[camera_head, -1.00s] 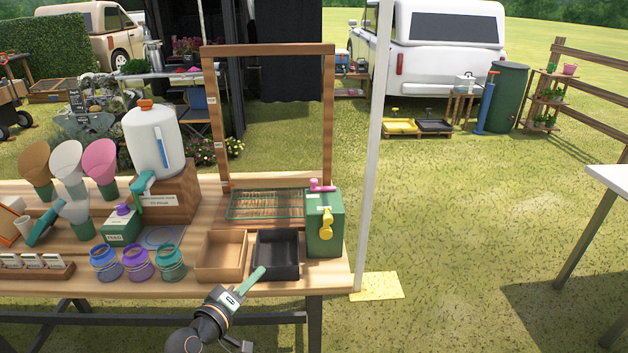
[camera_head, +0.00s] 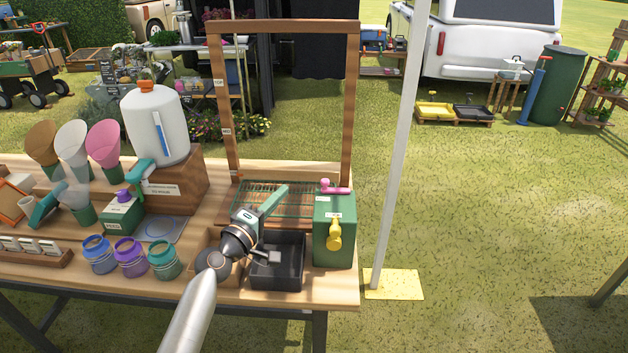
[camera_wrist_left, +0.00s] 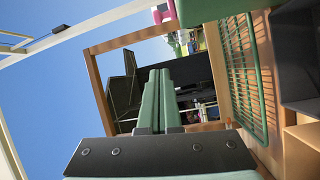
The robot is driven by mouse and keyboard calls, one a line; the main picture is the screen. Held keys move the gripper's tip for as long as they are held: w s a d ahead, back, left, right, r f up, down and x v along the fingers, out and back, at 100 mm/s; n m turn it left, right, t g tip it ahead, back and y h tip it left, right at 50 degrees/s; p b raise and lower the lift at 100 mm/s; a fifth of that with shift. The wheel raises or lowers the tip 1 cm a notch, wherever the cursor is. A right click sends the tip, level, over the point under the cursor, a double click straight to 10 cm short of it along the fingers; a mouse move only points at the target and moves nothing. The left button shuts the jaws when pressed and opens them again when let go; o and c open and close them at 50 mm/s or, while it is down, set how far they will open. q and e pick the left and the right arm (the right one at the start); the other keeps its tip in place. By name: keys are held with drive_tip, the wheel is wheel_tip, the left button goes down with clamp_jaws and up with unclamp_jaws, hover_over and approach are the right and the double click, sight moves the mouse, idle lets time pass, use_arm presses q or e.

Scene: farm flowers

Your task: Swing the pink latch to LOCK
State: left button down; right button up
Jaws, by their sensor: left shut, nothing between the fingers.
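The pink latch (camera_head: 335,189) lies on top of the green box (camera_head: 334,236) at the table's right end. Its bar reaches rightward from an upright pink knob. A small label on the box is too small to read. The latch also shows at the top of the left wrist view (camera_wrist_left: 163,12). My left gripper (camera_head: 279,193) is shut and empty, with green fingers. It is left of the latch and apart from it, above the wire rack. My right gripper is not in view.
A yellow handle (camera_head: 335,234) sticks out from the box's front. A black tray (camera_head: 290,285) and a wooden tray lie under my left arm. A wooden frame (camera_head: 347,100) rises behind the rack (camera_head: 250,198). A white pole (camera_head: 397,160) stands right of the table.

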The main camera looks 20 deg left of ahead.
use_arm(q)
drive_tip(key=shift+w, duration=0.1)
drive_tip(key=w+d, duration=0.5)
drive_tip(key=w, duration=0.2)
drive_tip(key=shift+w+d, duration=0.15)
drive_tip(key=shift+w, duration=0.25)
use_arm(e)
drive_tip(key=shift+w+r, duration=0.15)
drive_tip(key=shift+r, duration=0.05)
use_arm(q)
drive_tip(key=shift+s+d+f, duration=0.1)
drive_tip(key=shift+d, duration=0.05)
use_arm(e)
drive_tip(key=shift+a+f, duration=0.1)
